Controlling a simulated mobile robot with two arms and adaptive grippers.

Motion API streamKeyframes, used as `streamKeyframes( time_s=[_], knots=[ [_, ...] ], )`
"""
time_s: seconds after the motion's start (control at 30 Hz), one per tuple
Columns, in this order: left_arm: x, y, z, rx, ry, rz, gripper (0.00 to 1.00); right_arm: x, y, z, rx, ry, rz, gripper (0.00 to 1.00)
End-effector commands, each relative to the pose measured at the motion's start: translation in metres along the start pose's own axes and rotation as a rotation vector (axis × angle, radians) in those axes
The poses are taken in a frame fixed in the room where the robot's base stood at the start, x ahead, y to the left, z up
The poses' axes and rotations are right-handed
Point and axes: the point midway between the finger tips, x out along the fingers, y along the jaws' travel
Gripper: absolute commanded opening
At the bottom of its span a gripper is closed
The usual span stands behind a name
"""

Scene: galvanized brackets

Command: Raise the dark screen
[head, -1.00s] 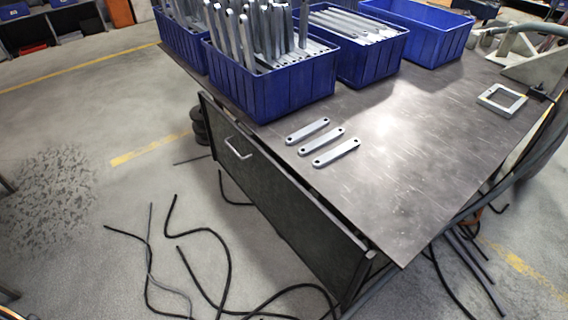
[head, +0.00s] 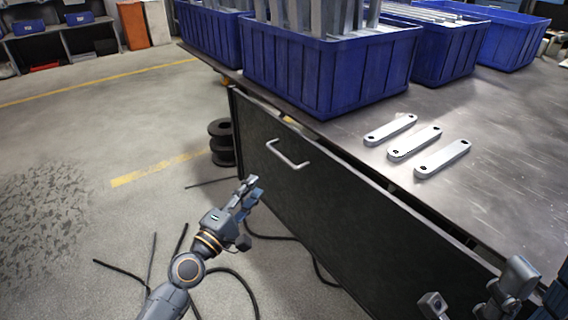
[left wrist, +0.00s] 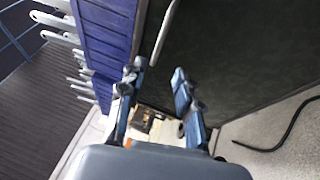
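The dark screen (head: 330,190) is a black panel hanging upright on the side of the metal table, with its bar handle (head: 287,155) near the upper left. My left gripper (head: 252,187) is in front of the panel, lower and to the left of the handle, apart from it. In the left wrist view its two fingers (left wrist: 158,72) are spread with nothing between them. The screen (left wrist: 245,55) fills the upper right there, and the handle (left wrist: 165,32) shows beyond the fingertips. Parts of my right arm (head: 475,298) show at the lower right edge; its gripper's state is unclear.
The tabletop (head: 490,130) carries blue crates (head: 330,75) of metal parts and several flat brackets (head: 414,142) near its edge. Black cables (head: 230,275) lie on the floor beneath my left arm. A dark spool (head: 222,140) stands by the table's corner.

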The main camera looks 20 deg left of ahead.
Motion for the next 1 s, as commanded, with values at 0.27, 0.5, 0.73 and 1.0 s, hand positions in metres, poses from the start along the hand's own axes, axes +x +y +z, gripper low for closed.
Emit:
streamKeyframes(
  time_s=[0.27,0.5,0.73,1.0],
  knots=[
    [0.049,0.004,0.001,-0.003,0.001,0.005,0.34,0.008,0.000,0.004,-0.002,-0.030,0.000,0.46],
    [0.099,0.001,0.001,-0.001,0.000,0.002,0.34,0.005,0.000,0.003,-0.002,-0.021,0.000,0.46],
    [0.128,0.000,0.001,0.001,0.000,0.000,0.34,0.002,0.000,0.000,0.000,-0.001,-0.001,0.46],
    [0.134,0.000,0.001,0.002,0.000,-0.001,0.34,0.002,0.000,0.000,0.000,-0.001,-0.001,0.46]
  ],
)
